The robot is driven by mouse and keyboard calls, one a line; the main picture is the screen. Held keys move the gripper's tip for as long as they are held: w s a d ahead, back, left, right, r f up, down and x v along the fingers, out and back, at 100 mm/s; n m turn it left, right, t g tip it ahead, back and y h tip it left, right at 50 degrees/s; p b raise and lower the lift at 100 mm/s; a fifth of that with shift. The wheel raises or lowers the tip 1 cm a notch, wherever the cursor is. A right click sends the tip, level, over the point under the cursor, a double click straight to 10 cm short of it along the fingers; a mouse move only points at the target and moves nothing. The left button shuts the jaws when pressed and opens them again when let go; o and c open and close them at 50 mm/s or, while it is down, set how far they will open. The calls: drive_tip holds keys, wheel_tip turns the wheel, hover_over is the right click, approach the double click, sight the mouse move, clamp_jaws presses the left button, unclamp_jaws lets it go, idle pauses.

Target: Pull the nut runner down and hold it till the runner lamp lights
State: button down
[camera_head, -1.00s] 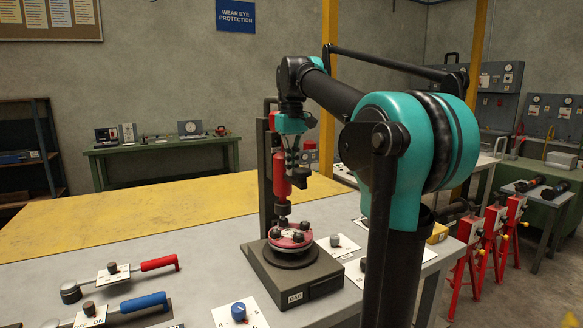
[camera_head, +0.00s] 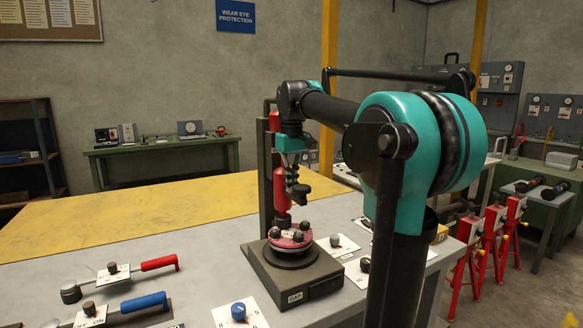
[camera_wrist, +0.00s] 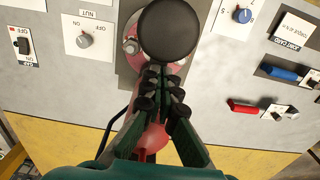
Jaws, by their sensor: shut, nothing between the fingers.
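The red nut runner (camera_head: 282,205) hangs from a dark upright post, its lower end at the top of the flanged spool (camera_head: 277,242). In the wrist view, its red body (camera_wrist: 152,138) shows between and behind my fingers. My gripper (camera_head: 293,188) is shut and empty beside the runner, above the spool. Its fingertips (camera_wrist: 162,72) lie at the near edge of a round black knob (camera_wrist: 168,30); whether they touch it is unclear. The knob hides much of the spool there. I cannot make out a runner lamp or whether one is lit.
The spool sits on a dark base block (camera_head: 300,290). A blue knob (camera_head: 238,312), a red-handled lever (camera_head: 158,263) and a blue-handled lever (camera_head: 143,302) lie to the left. The NUT switch (camera_wrist: 85,40) points near OFF. The yellow bench area behind is clear.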

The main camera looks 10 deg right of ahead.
wheel_tip(320, 180, up, 14)
idle(0.7)
